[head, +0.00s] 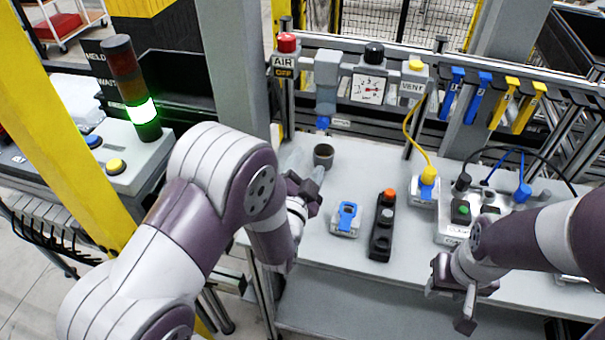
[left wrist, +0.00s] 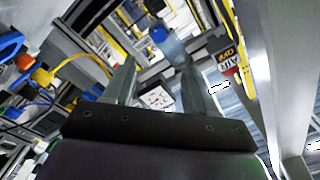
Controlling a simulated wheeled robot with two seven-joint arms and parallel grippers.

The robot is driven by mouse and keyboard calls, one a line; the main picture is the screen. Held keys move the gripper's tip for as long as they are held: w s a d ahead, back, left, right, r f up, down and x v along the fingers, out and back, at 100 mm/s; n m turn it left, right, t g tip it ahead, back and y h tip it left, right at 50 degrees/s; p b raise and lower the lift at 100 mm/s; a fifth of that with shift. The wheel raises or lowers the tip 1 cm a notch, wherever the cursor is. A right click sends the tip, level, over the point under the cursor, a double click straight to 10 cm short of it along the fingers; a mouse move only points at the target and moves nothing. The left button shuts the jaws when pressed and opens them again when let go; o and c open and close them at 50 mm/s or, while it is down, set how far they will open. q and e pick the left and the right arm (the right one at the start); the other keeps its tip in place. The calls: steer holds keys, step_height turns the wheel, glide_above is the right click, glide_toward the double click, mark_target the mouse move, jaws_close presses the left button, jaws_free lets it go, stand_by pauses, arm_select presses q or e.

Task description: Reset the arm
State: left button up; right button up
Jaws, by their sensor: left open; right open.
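My left arm comes in from the left in the head view, and its gripper (head: 308,180) is above the left part of the grey workbench (head: 335,272). It is open and empty, near a small dark cup (head: 323,155). The left wrist view shows its two fingers (left wrist: 155,85) spread apart with nothing between them. My right gripper (head: 456,305) is at the lower right in the head view, low over the front of the bench. It is open and no object shows in it.
A blue-topped fixture (head: 346,218) and a black pendant with an orange button (head: 382,228) sit between the grippers. A box with a green button (head: 461,212) stands behind my right gripper. A pressure gauge (head: 368,88) is at the back. A yellow post (head: 60,130) rises at left.

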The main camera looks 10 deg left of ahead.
arm_select(q)
steer(key=shift+w+f, duration=0.15)
steer(key=shift+w, duration=0.1)
steer(key=shift+s, duration=0.1)
steer(key=s+f+n+g, duration=0.1)
steer(key=f+g, duration=0.1)
steer(key=f, duration=0.1)
steer(key=s+f+n+g, duration=0.1)
steer(key=f+g, duration=0.1)
steer(key=f, duration=0.1)
steer(key=s+f+n+g, duration=0.1)
steer(key=s+f+g, duration=0.1)
steer(key=f, duration=0.1)
steer(key=shift+d+f+g, duration=0.3)
steer(key=shift+d+g, duration=0.05)
steer(key=shift+g, duration=0.05)
steer(key=s+g, duration=0.1)
steer(key=s+f+n+g, duration=0.1)
steer(key=s+f+g, duration=0.1)
steer(key=s, duration=0.1)
steer(key=shift+a+n, duration=0.35)
steer(key=shift+n, duration=0.05)
steer(key=s+a+r+n+g+y, duration=0.1)
steer(key=s+a+r+n+g, duration=0.3)
steer(key=s, duration=0.7)
steer(key=a+r+g, duration=0.2)
steer(key=a+r, duration=0.1)
steer(key=shift+s+n+g, duration=0.25)
steer(key=shift+n+g, duration=0.15)
